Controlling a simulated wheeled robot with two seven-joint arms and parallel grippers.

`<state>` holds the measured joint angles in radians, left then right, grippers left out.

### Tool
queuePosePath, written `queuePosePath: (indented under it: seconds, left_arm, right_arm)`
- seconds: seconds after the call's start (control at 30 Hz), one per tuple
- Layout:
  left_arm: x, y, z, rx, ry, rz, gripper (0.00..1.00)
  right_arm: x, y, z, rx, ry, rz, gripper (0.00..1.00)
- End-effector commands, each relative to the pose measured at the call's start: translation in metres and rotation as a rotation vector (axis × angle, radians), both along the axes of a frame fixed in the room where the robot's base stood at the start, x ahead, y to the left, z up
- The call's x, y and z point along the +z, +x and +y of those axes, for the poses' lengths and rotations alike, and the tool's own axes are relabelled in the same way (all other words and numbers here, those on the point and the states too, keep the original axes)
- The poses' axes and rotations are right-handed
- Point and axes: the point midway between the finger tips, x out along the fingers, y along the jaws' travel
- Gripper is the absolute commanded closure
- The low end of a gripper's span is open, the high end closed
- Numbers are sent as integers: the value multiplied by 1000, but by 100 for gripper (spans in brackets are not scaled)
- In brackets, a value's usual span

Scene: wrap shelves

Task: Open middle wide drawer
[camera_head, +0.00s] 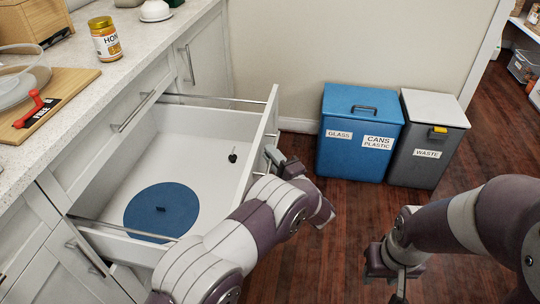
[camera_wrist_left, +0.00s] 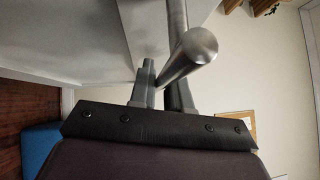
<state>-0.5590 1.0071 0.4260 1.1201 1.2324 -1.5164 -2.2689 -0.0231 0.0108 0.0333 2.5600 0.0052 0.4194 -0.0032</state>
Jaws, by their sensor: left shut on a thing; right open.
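The wide drawer (camera_head: 190,132) is pulled far out of the white cabinet, and its inside shows. A round blue lid (camera_head: 160,207) lies in it at the near end, and a small dark object (camera_head: 233,155) lies nearer the front. My left gripper (camera_head: 281,164) is at the drawer's front, outside it, shut on the handle. The left wrist view shows the round metal handle bar (camera_wrist_left: 192,52) between the two fingers (camera_wrist_left: 164,84). My right gripper (camera_head: 392,277) is open and empty over the floor, apart from the drawer.
A blue bin (camera_head: 345,152) and a grey bin (camera_head: 420,160) stand by the wall behind the drawer. The counter holds a honey jar (camera_head: 105,40) and a cutting board (camera_head: 50,97) with a red-handled tool. Wooden floor (camera_head: 335,225) is free between my arms.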

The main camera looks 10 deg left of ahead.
Motion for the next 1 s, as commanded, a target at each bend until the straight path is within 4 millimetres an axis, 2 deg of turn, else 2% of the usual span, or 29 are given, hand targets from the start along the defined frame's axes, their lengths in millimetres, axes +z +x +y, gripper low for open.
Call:
queuePosePath:
  seconds: [0.1, 0.13, 0.17, 0.43, 0.53, 0.9, 1.0]
  left_arm:
    - [-1, 0, 0, 0, 0, 3, 100]
    - [-1, 0, 0, 0, 0, 3, 73]
    - [-1, 0, 0, 0, 0, 3, 64]
    - [0, 0, 0, -1, -1, 1, 64]
    - [-1, -6, -6, -3, -1, 2, 64]
    - [-13, -77, -65, -4, 2, 2, 64]
    - [-16, -89, -75, -3, 0, 2, 64]
  right_arm:
    - [0, 0, 0, 0, 0, 0, 57]
    - [0, 0, 0, 0, 0, 0, 57]
    - [0, 0, 0, 0, 0, 0, 57]
    - [0, 0, 0, 0, 0, 0, 57]
    - [3, 0, 0, 0, 0, 0, 57]
    - [20, 0, 0, 0, 0, 0, 57]
    - [21, 0, 0, 0, 0, 0, 57]
